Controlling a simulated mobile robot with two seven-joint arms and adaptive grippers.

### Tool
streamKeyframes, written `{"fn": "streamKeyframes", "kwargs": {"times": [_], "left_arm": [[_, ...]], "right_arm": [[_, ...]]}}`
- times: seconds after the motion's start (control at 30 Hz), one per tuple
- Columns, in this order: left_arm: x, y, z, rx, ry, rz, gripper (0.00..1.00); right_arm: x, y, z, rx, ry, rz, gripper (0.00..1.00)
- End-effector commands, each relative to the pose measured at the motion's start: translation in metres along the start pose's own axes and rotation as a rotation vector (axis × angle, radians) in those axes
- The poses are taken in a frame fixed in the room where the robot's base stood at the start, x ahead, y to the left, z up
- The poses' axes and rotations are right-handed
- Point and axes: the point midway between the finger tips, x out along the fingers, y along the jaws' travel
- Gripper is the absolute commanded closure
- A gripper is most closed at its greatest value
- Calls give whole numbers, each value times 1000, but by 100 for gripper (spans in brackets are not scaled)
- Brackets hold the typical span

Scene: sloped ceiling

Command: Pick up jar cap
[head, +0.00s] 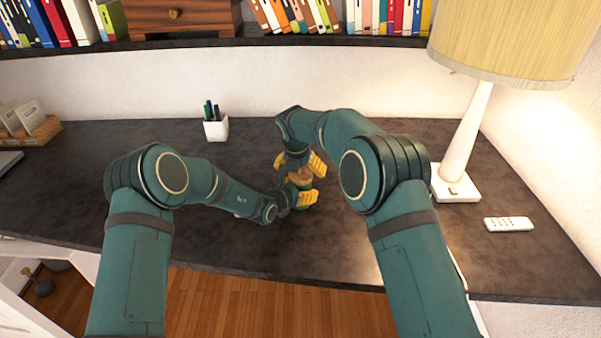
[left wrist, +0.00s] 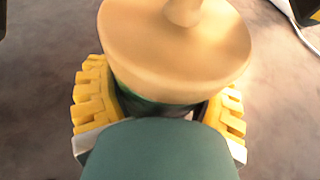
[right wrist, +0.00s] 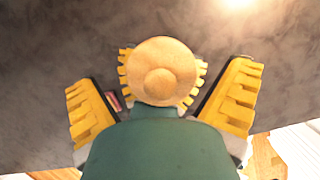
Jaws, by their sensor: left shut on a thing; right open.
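The jar cap (right wrist: 160,72) is round and tan with a knob in its middle. It sits on top of a green jar (left wrist: 150,107), and it also shows in the left wrist view (left wrist: 175,50). My left gripper (head: 304,199) has its yellow fingers shut on the jar, below the cap. My right gripper (head: 306,164) is above it, pointing down, with yellow fingers open. In the right wrist view the open right fingers (right wrist: 162,105) stand on either side of the cap, apart from it. In the head view the arms and fingers hide most of the jar.
The dark desk (head: 80,180) is mostly clear. A white pen cup (head: 215,127) stands at the back. A lamp (head: 467,140) and a white remote (head: 508,224) are at the right. A wooden card holder (head: 35,133) is at the far left. A bookshelf runs above.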

Motion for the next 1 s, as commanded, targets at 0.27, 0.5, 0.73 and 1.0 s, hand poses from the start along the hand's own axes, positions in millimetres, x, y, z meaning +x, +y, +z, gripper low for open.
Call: {"fn": "streamKeyframes", "kwargs": {"times": [0.27, 0.5, 0.73, 1.0], "left_arm": [[0, 0, 0, 0, 1, 0, 73], [0, 0, 0, 0, 1, -1, 73], [0, -1, 0, 1, 0, -1, 73], [0, -1, 1, 1, -1, -2, 73]], "right_arm": [[0, 0, 0, 0, -1, 0, 32], [0, 0, 0, 0, 0, 0, 63], [1, 0, -1, 0, 2, -1, 67], [3, 0, -2, -1, 6, -3, 83]]}}
